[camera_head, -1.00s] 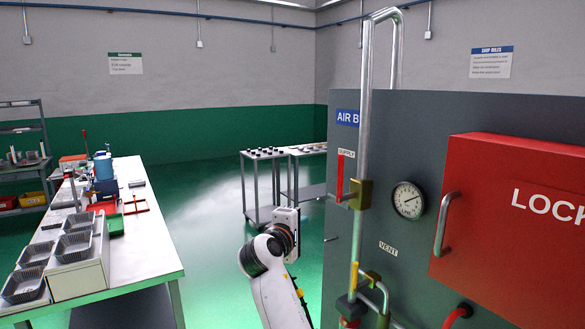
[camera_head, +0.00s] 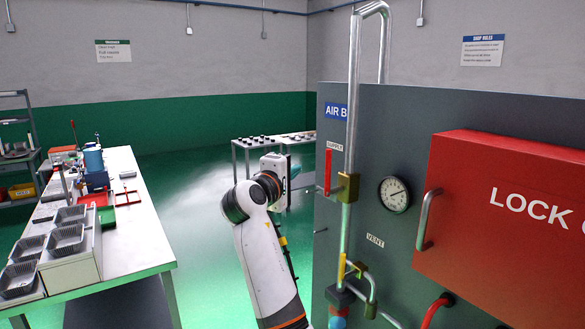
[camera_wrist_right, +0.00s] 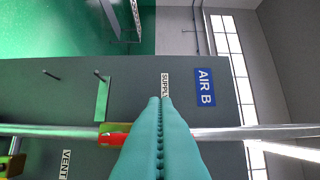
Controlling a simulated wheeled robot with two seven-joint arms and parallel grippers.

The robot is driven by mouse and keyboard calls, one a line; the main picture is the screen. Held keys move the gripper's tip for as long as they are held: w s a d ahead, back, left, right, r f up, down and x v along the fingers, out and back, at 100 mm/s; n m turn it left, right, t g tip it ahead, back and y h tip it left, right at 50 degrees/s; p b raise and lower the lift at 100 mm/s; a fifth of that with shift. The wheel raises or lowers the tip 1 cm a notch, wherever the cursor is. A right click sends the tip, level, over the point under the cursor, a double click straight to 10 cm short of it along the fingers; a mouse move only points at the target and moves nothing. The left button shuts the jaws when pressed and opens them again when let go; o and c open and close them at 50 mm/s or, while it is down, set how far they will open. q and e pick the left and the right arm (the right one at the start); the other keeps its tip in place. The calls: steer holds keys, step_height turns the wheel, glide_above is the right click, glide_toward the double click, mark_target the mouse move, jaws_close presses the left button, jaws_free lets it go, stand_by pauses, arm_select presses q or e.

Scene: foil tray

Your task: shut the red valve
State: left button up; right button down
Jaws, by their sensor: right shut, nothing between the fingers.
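The red valve lever (camera_head: 328,172) stands upright beside the vertical metal pipe (camera_head: 355,110), under the SUPPLY label, with a brass valve body (camera_head: 348,187) at its lower end. My right gripper (camera_head: 296,172) is left of the lever in the head view, at about its height, with a visible gap in the picture. In the right wrist view its teal fingers (camera_wrist_right: 157,105) are together and empty. They hide part of the pipe and most of the lever; a red piece (camera_wrist_right: 112,133) shows beside them. My left gripper is out of view.
The grey panel carries a gauge (camera_head: 394,194), a red lockout box (camera_head: 500,200) with a handle, and a lower valve with a yellow lever (camera_head: 342,267). A small peg (camera_head: 320,231) sticks out. A workbench (camera_head: 140,235) stands left; the floor between is clear.

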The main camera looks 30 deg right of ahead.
mark_target(328, 173)
steer(key=d+p, duration=0.5)
steer(key=d, duration=0.1)
steer(key=shift+s+d, duration=0.15)
steer(key=shift+d, duration=0.05)
stand_by(0.4)
